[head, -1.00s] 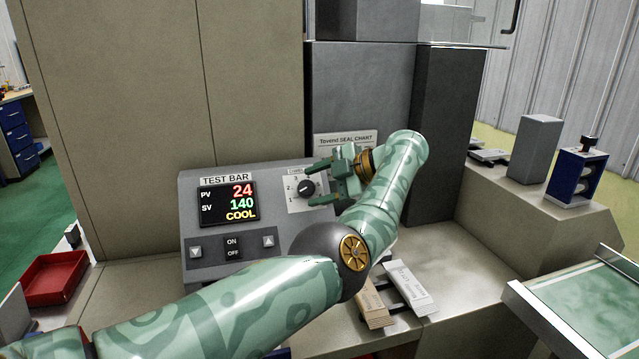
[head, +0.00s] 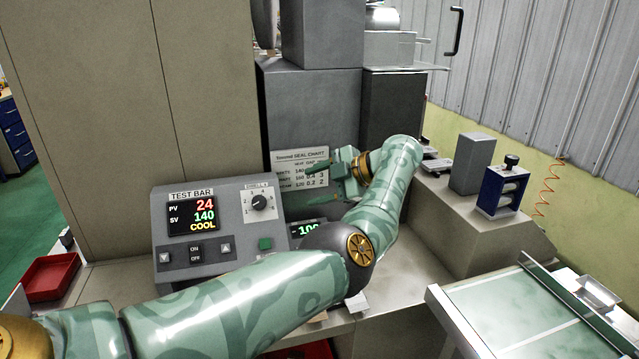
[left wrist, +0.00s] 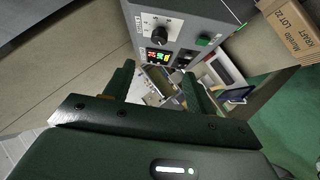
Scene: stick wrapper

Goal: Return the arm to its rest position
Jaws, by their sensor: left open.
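My left arm comes in from the left and crosses the front of the bench. Its gripper (head: 313,184) is open and empty, in front of the seal chart (head: 300,172) and right of the TEST BAR control panel (head: 215,270). The black dial (head: 260,203) on the panel is clear of the fingers. The panel's display (head: 192,216) reads PV 24, SV 140, COOL. In the left wrist view the open fingers (left wrist: 158,85) point toward a panel with a black knob (left wrist: 159,38) and a lit display, with nothing held between them. My right gripper is not in view.
A tall grey housing (head: 310,100) stands behind the gripper. A grey block (head: 472,163) and a blue roller device (head: 503,190) stand on the right ledge. A framed green surface (head: 500,315) is at front right, a red tray (head: 50,278) at far left.

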